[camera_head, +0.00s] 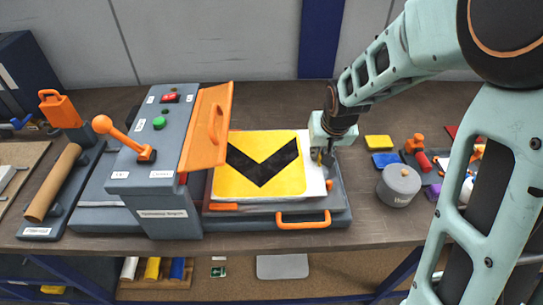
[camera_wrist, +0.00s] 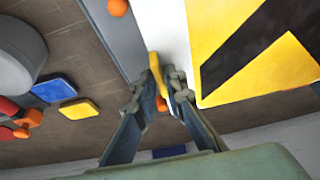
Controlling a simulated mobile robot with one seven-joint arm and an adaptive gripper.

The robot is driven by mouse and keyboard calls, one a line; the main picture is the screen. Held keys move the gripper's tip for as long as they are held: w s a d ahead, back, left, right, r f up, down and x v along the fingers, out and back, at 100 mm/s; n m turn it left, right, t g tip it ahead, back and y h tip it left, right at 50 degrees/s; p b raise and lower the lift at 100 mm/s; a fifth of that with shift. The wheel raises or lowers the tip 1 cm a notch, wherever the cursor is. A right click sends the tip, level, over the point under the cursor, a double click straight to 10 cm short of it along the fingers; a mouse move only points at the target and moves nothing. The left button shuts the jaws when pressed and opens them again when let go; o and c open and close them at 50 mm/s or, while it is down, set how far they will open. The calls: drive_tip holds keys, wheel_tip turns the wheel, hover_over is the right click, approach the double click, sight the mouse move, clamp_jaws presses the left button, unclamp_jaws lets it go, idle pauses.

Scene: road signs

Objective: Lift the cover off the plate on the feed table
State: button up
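The feed table (camera_head: 335,210) is a low grey bed holding a white sheet or plate (camera_head: 316,178). On it lies a yellow square with a black chevron (camera_head: 262,168), also in the wrist view (camera_wrist: 250,75). I cannot tell which layer is the cover. My gripper (camera_head: 323,155) is at the right edge of the white sheet. In the wrist view my gripper's fingertips (camera_wrist: 157,80) close around a small upright yellow tab (camera_wrist: 155,68), seemingly touching it on both sides. The tab's lower end is hidden between the fingers.
A grey press housing with a raised orange guard (camera_head: 207,127) stands left of the sheet. An orange handle (camera_head: 303,222) is on the table's front. A round grey pot (camera_head: 398,186), blue and yellow pads (camera_head: 379,142) and small tools lie to the right.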

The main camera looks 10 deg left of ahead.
clamp_jaws()
wheel_tip(320, 180, up, 9)
drive_tip(key=shift+r, duration=0.1)
drive_tip(key=shift+r+p, duration=0.95)
drive_tip(key=shift+r, duration=1.25)
drive_tip(key=shift+f, duration=0.1)
